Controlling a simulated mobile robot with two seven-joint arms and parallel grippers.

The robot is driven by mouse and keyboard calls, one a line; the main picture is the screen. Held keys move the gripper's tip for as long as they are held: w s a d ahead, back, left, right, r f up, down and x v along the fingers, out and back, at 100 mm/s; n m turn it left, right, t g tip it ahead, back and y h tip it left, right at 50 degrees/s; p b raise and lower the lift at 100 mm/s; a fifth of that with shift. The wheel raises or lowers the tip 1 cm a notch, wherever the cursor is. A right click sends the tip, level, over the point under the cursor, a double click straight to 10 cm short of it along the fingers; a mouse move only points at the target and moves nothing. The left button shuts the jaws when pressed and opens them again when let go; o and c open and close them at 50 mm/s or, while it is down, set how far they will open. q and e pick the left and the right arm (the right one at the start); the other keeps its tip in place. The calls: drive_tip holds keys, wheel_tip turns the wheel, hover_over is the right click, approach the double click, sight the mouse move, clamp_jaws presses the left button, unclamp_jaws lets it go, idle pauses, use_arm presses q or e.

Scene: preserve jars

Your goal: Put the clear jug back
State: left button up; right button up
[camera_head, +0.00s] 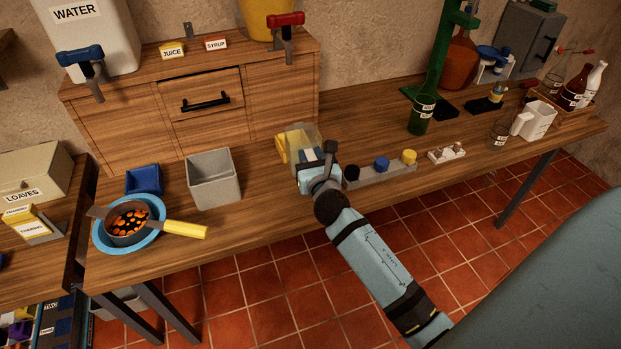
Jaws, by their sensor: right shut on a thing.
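The clear jug (304,131) is a see-through vessel with a yellow part on its left side. It is at the middle of the wooden table, in front of the drawer cabinet's right end. My right gripper (307,157) is at the jug's near side, shut on it. The gripper and wrist hide the jug's lower near part, so I cannot tell whether its base touches the table. My left gripper is not in view.
A grey bin (213,180) and a pan (128,222) on a blue plate stand left. A grey block with coloured knobs (381,164) is close on the right.

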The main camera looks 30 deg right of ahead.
wheel_tip(320, 180, down, 6)
drive_tip(key=shift+r+b, duration=0.1)
drive_tip(key=shift+b, duration=0.65)
drive_tip(key=o, duration=0.9)
drive_tip(key=shift+f, duration=0.2)
drive_tip(key=shift+o, duration=0.2)
drive_tip(key=shift+f, duration=0.1)
